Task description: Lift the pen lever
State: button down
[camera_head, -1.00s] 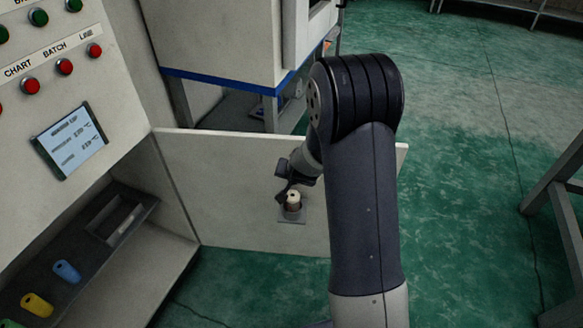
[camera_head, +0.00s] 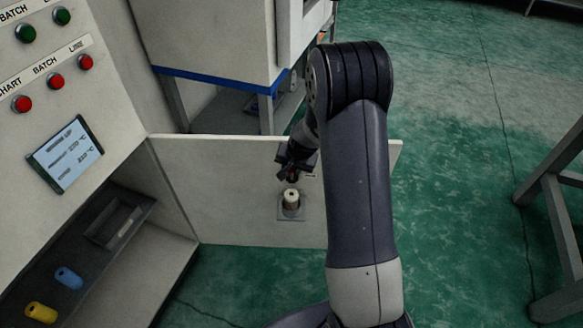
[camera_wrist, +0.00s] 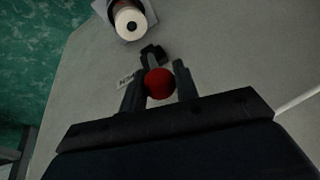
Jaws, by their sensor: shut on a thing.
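A red ball knob (camera_wrist: 159,83) sits between the two fingers of my gripper (camera_wrist: 158,88) in the wrist view. It looks like the end of the pen lever, with a small dark bracket (camera_wrist: 152,54) just beyond it. My gripper is shut on this knob. In the head view my gripper (camera_head: 292,172) is in front of the pale open panel, just above a cream cylinder.
The cream cylinder (camera_head: 291,197) stands on a square plate on the panel (camera_head: 230,190); it also shows at the top of the wrist view (camera_wrist: 129,20). At left are the control cabinet, its screen (camera_head: 66,153), and blue (camera_head: 68,278) and yellow (camera_head: 41,312) cylinders on a dark shelf.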

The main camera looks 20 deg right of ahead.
jog(key=shift+w+a+r, duration=0.1)
jog(key=shift+w+r, duration=0.2)
jog(key=shift+r, duration=0.1)
dwell(0.5)
jog(key=c, duration=1.4)
grip_release()
jog(key=shift+a, duration=0.1)
jog(key=o, duration=0.3)
jog(key=shift+s+f, duration=0.15)
jog(key=shift+s, duration=0.05)
jog(key=a+v, duration=0.1)
jog(key=v, duration=0.9)
jog(key=shift+d+r, duration=0.4)
jog(key=shift+d, duration=0.05)
jog(key=shift+s, duration=0.15)
jog(key=shift+c, duration=0.5)
